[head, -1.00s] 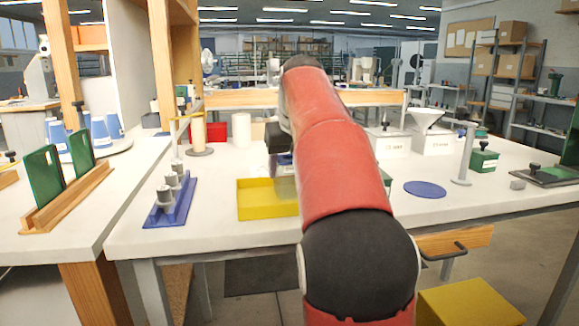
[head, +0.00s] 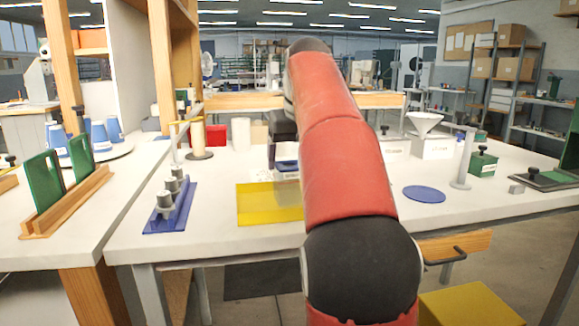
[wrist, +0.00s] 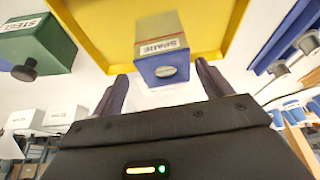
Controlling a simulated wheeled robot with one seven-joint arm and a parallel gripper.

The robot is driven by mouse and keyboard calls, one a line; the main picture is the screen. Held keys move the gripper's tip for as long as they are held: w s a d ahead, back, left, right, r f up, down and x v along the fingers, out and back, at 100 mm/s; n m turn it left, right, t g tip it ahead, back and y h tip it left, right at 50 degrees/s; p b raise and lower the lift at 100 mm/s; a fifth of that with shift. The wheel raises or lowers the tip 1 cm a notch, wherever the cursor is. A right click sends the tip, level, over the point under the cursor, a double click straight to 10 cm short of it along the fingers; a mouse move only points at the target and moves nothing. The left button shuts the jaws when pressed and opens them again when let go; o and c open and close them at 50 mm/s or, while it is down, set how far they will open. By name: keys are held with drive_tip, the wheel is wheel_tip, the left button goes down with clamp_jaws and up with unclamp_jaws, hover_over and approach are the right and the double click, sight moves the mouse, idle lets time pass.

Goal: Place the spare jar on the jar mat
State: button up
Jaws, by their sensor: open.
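The spare jar is a box-shaped jar with a "SPARE" label (wrist: 162,46), a grey body and a blue end with a silver knob. It is at the yellow tray. In the head view, the jar (head: 287,170) shows only partly, beside my red arm. My gripper (wrist: 161,70) is open, with one finger on each side of the jar's blue end in the wrist view. I cannot tell whether the fingers touch it. In the head view, my arm hides most of the gripper. A flat round blue mat (head: 424,194), apparently the jar mat, lies bare on the right of the table.
The yellow tray (head: 254,214) lies left of my arm. A blue rack (head: 168,222) with grey parts stands further left. A grey post (head: 463,165), white funnel box (head: 432,145) and green box (head: 482,163) surround the mat's far side. Table around the mat is clear.

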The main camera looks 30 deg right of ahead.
drive_tip(key=v, duration=0.3)
drive_tip(key=shift+d, duration=0.1)
drive_tip(key=shift+s+r, duration=0.1)
